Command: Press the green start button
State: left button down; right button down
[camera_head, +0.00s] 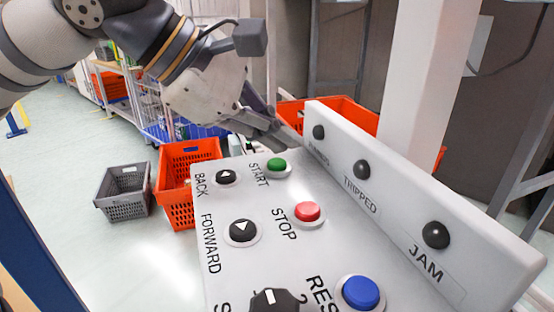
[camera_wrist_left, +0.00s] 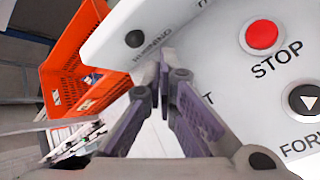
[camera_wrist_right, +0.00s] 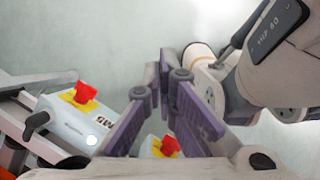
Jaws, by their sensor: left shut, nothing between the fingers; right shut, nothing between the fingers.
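The green start button (camera_head: 276,165) sits near the far end of the white control panel (camera_head: 335,205), above the START label. My left gripper (camera_head: 278,132) is shut and empty, just beyond the green button at the panel's far edge; a gap or contact with the panel cannot be told. In the left wrist view my left gripper (camera_wrist_left: 163,62) lies over the panel (camera_wrist_left: 215,30), and its fingers hide the green button. My right gripper (camera_wrist_right: 165,62) is shut and empty, away from the panel over the floor.
The panel also bears a red STOP button (camera_head: 307,211), a blue button (camera_head: 360,292) and black knobs. A raised strip with black lamps (camera_head: 362,169) runs along its right side. Orange totes (camera_head: 178,190) and a grey crate (camera_head: 124,190) stand beyond. Red knobs (camera_wrist_right: 84,93) show near my right gripper.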

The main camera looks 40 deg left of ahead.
pick_arm(q)
jog(key=shift+f, duration=0.15)
pick_arm(e)
jog(key=shift+s+f, duration=0.1)
dwell(0.5)
pick_arm(q)
jog(key=shift+f+b, duration=0.3)
jog(key=shift+b, duration=0.2)
pick_arm(e)
jog(key=shift+s+f, duration=0.3)
jog(key=shift+f, duration=0.1)
